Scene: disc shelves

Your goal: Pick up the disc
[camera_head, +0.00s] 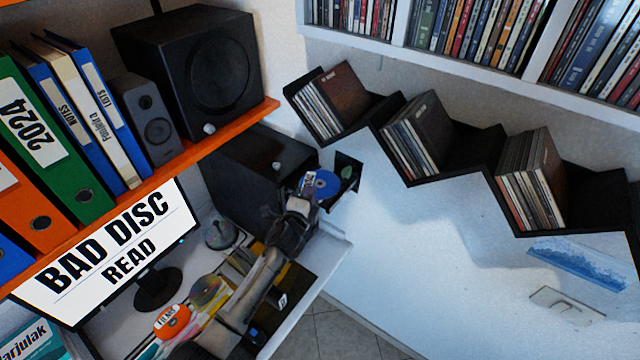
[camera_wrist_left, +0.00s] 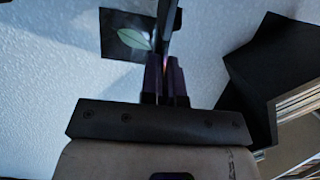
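A blue disc (camera_head: 326,185) with a pale centre is at the fingertips of my left gripper (camera_head: 307,181), in front of the black box on the desk. In the left wrist view the two dark fingers (camera_wrist_left: 163,78) are close together, and the thin disc (camera_wrist_left: 166,25) stands edge-on between them, extending beyond their tips. An orange disc (camera_head: 172,320), a yellowish disc (camera_head: 208,291) and a clear-looking disc (camera_head: 221,233) lie on the desk. My right gripper is not in view.
A black square with a green leaf (camera_head: 346,171) is just beyond the held disc; it also shows in the left wrist view (camera_wrist_left: 130,38). The monitor (camera_head: 110,255) reads "BAD DISC READ". A black zigzag shelf (camera_head: 470,165) holds disc cases at right. An orange shelf (camera_head: 190,157) overhangs the desk.

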